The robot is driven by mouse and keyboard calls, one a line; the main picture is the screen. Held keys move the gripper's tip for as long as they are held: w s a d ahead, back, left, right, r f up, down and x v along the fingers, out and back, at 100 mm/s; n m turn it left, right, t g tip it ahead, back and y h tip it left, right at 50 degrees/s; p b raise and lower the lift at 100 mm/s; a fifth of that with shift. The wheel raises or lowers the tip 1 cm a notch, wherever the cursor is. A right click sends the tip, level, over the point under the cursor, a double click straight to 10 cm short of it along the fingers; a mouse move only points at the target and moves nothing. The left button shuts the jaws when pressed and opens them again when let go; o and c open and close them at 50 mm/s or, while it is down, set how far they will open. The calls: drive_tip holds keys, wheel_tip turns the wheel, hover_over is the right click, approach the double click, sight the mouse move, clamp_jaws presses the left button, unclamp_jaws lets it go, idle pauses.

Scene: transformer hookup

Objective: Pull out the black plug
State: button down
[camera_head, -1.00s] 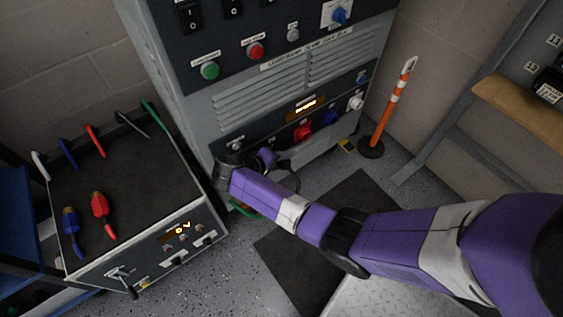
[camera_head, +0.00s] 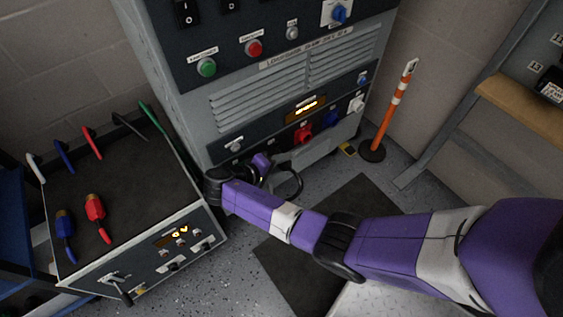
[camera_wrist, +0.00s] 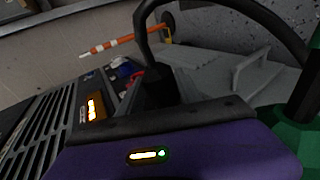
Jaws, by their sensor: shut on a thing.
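The black plug (camera_wrist: 158,88) stands beyond the dark front edge of my gripper in the wrist view, with a thick black cable (camera_wrist: 235,8) looping off to the right. In the head view my gripper (camera_head: 268,167) is in front of the cabinet's lower socket panel (camera_head: 255,145), left of the red plug (camera_head: 303,132), and the cable (camera_head: 297,184) hangs in a loop beside it. My gripper is shut on the black plug. The fingertips are mostly hidden, and I cannot tell whether the plug's tip touches its socket.
The blue plug (camera_head: 331,118) and white plug (camera_head: 356,104) sit further right on the panel. A test bench (camera_head: 120,190) with several coloured leads stands left. An orange post (camera_head: 391,110) stands right of the cabinet. A green part (camera_wrist: 296,145) is close at the wrist view's right edge.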

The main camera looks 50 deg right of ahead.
drive_tip(key=shift+s+a+f+p, duration=0.45)
drive_tip(key=shift+f+p, duration=0.1)
drive_tip(key=shift+f, duration=0.1)
drive_tip(key=shift+s, duration=0.35)
drive_tip(key=shift+s+a+r+p, duration=0.1)
drive_tip(key=shift+s+a+p, duration=0.1)
drive_tip(key=shift+s+p, duration=0.35)
drive_tip(key=shift+s+a+p, duration=0.1)
drive_tip(key=shift+s+p, duration=0.1)
drive_tip(key=shift+p, duration=0.1)
drive_tip(key=shift+s, duration=0.2)
drive_tip(key=shift+w+r, duration=0.1)
drive_tip(key=shift+r, duration=0.05)
drive_tip(key=shift+s+a+r+p, duration=0.1)
drive_tip(key=shift+s+a+p, duration=0.15)
drive_tip(key=shift+s+p, duration=0.85)
drive_tip(key=shift+s+a+p, duration=0.25)
drive_tip(key=shift+s+p, duration=0.6)
drive_tip(key=shift+s, duration=0.4)
